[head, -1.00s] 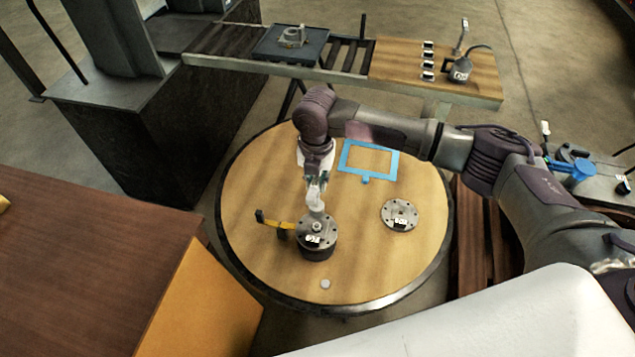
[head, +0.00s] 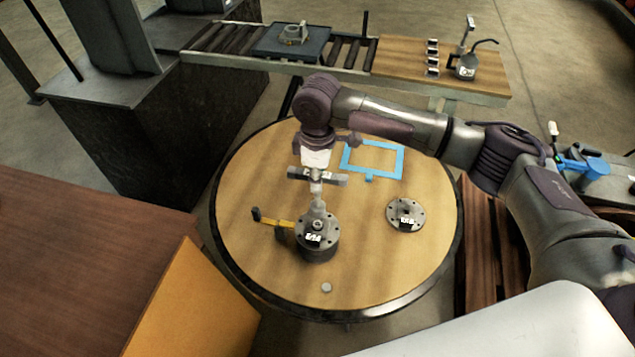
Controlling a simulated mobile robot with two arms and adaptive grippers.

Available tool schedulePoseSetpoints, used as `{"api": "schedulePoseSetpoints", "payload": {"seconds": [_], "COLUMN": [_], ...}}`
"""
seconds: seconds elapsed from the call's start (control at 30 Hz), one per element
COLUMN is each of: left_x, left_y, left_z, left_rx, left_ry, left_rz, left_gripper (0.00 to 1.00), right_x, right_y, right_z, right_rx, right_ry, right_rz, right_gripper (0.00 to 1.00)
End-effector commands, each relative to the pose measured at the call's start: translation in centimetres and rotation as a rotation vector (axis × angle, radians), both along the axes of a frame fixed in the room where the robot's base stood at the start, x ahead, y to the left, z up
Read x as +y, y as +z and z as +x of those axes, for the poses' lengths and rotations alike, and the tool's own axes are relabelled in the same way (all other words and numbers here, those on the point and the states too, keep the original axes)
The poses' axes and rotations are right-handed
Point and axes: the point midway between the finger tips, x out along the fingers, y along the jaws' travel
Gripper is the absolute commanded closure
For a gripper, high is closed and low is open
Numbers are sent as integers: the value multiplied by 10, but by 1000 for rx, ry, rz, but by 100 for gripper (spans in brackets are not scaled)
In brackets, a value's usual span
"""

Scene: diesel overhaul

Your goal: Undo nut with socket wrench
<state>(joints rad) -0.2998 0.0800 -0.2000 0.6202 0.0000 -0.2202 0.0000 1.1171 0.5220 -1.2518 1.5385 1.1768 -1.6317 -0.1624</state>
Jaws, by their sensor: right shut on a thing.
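My right gripper (head: 316,180) points down over the round table. It is shut on the socket wrench (head: 318,204), whose pale shaft reaches down toward the top of a dark round flanged part (head: 318,245) with a white label. A grey bar crosses level at the gripper; I cannot tell whether it is the wrench's handle or part of the gripper. My left gripper is not in view.
On the round table (head: 400,265) are a flat flanged disc (head: 405,214), a blue frame (head: 396,160), a yellow and black tool (head: 272,221) beside the flanged part, and a small pale disc (head: 326,287). A roller bench (head: 345,65) with an oil can (head: 465,66) stands behind.

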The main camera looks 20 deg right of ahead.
Motion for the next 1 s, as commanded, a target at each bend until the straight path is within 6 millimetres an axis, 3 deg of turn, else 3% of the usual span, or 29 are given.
{"api": "schedulePoseSetpoints", "payload": {"seconds": [0.13,0.2,0.47,0.77,0.9,1.0], "left_x": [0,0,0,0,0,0], "left_y": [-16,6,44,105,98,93], "left_z": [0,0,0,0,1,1], "left_rx": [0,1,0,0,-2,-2], "left_ry": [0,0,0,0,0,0], "left_rz": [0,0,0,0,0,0], "left_gripper": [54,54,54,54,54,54], "right_x": [0,0,1,2,2,1], "right_y": [-5,4,2,-3,-18,-35], "right_z": [1,-1,-1,-2,-1,0], "right_rx": [-4,2,5,7,4,2], "right_ry": [-134,-191,-434,-874,-1100,-1099], "right_rz": [1,0,0,0,2,-2], "right_gripper": [100,100,100,100,100,100]}}
